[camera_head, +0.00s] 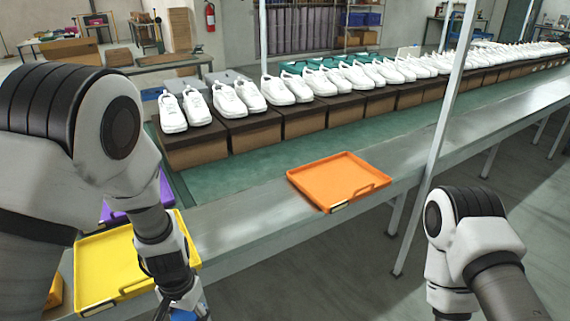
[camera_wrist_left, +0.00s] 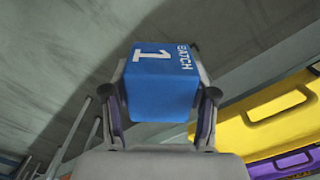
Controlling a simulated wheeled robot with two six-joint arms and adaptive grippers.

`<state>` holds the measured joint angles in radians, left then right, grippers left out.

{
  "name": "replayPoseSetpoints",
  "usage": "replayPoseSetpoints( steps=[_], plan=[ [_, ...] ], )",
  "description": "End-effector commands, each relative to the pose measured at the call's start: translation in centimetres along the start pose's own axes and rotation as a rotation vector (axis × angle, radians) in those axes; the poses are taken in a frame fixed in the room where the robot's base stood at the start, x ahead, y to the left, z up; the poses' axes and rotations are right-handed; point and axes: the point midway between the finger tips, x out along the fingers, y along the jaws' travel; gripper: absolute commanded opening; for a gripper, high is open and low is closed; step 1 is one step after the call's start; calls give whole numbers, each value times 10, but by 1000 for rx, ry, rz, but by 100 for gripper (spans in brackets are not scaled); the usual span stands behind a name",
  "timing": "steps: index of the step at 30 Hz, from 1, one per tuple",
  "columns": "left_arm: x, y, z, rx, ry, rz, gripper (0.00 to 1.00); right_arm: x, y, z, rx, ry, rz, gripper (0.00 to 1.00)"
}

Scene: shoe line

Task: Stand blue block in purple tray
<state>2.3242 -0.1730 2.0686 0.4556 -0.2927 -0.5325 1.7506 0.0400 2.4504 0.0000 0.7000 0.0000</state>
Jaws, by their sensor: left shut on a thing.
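The blue block (camera_wrist_left: 160,90), marked "BATCH 1", is held between the fingers of my left gripper (camera_wrist_left: 161,97) in the left wrist view. In the head view only a sliver of the block (camera_head: 184,315) shows at the bottom edge, below my left gripper (camera_head: 183,300). The gripper is in front of the yellow tray's near right side. The purple tray (camera_head: 113,214) lies behind the yellow tray, largely hidden by my left arm; its edge also shows in the left wrist view (camera_wrist_left: 290,162). My right arm is in view, but its gripper is not.
The yellow tray (camera_head: 98,262) and an orange tray (camera_head: 340,178) lie on the grey bench ledge. White shoes on brown boxes (camera_head: 250,132) line the green conveyor behind. A pale post (camera_head: 440,130) stands right of the orange tray. Ledge between the yellow and orange trays is clear.

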Motion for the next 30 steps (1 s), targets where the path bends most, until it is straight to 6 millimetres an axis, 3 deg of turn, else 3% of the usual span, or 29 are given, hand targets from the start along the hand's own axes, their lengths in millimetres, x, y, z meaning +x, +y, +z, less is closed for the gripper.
replayPoseSetpoints(
  steps=[6,11,30],
  plan=[
    [7,-4,-36,-58,15,1,12,0,0,0,0,0,0,40],
    [1,-7,-54,-147,27,-8,12,0,0,0,0,0,0,40],
    [0,-7,-52,-219,17,-9,12,0,0,0,0,0,0,40]
  ],
)
